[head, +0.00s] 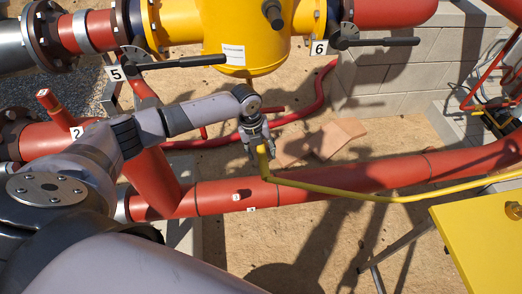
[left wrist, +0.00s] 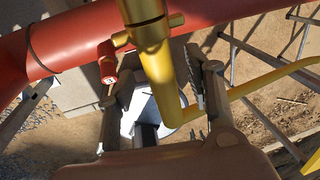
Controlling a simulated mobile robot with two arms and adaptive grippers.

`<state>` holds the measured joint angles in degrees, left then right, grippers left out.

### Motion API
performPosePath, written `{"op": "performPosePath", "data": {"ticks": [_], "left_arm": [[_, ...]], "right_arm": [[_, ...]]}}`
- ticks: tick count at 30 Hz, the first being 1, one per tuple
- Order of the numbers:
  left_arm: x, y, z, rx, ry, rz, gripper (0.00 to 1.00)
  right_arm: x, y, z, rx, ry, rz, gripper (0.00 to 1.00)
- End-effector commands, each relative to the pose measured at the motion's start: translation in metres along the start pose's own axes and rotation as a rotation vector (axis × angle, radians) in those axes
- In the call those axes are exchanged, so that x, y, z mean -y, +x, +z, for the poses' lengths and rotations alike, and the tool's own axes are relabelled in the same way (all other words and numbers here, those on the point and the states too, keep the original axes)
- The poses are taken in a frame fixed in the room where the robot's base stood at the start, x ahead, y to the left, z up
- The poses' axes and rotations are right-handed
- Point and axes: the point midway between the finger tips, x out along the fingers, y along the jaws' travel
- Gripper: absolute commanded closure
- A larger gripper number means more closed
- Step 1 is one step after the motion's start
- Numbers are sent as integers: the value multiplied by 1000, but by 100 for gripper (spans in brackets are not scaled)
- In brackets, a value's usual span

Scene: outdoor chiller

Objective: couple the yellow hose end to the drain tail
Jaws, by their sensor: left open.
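The yellow hose (head: 390,197) runs in from the right, crosses in front of the red pipe and bends up at my left gripper (head: 257,143). In the left wrist view, the upturned hose end (left wrist: 158,75) stands between the two fingers of my left gripper (left wrist: 160,95), which are apart. A brass-yellow collar with side lugs (left wrist: 146,22) shows on the hose end at the top edge of that view. The yellow vessel (head: 245,35) hangs above my left gripper in the head view. My right gripper is out of view.
A thick red pipe (head: 330,180) runs close under my left gripper. Black valve handles tagged 5 (head: 180,63) and 6 (head: 375,42) stick out beside the vessel. A yellow tabletop (head: 485,240) stands at lower right. Flat orange-brown pieces (head: 340,138) lie on the sandy ground.

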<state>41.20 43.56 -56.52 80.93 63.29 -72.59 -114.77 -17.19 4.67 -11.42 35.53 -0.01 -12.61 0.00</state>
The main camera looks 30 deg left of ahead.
Motion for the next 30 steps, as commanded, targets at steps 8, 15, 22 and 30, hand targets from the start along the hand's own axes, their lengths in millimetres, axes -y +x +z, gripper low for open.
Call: {"op": "performPosePath", "data": {"ticks": [8,15,22,30], "left_arm": [[0,0,0,0,0,0,33],[0,0,0,0,0,0,33],[1,-16,0,0,0,0,33],[1,-50,0,0,0,0,33]], "right_arm": [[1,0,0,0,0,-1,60],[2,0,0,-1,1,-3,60],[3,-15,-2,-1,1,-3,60],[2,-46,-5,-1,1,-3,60]]}}
